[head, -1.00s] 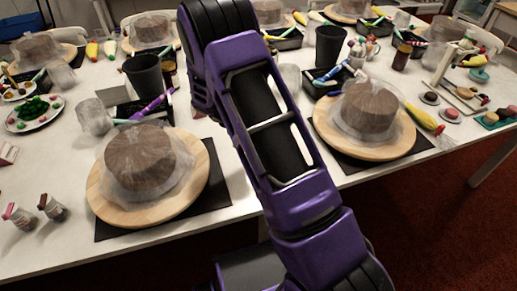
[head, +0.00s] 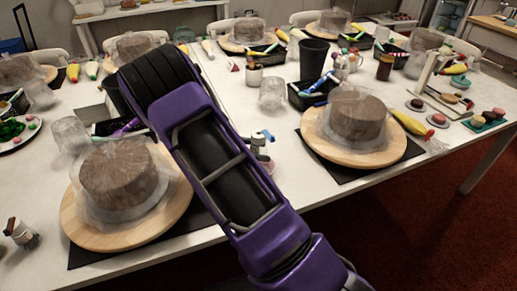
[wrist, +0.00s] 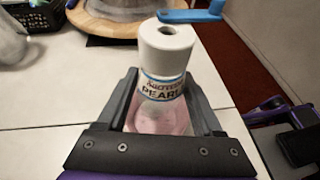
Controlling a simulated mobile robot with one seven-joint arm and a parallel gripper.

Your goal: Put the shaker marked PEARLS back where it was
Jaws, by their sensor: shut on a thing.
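The shaker marked PEARLS (wrist: 164,75) stands between the fingers of my gripper (wrist: 168,108) in the wrist view. It has a white top with a hole, a label with a blue edge and pink contents. A blue piece sticks out to the right at its top. In the head view the shaker (head: 268,164) shows in part just right of my arm, between the two front turntables, with blue at its top. My gripper is shut on it. The shaker looks roughly upright; I cannot tell whether its base touches the table. My arm hides most of the gripper in the head view.
A wrapped cake stands on the left turntable (head: 78,232) and another on the right turntable (head: 320,150). A small shaker (head: 22,233) stands at the far left. A clear cup (head: 272,94) and a black tray (head: 300,98) are behind. White table shows between the turntables.

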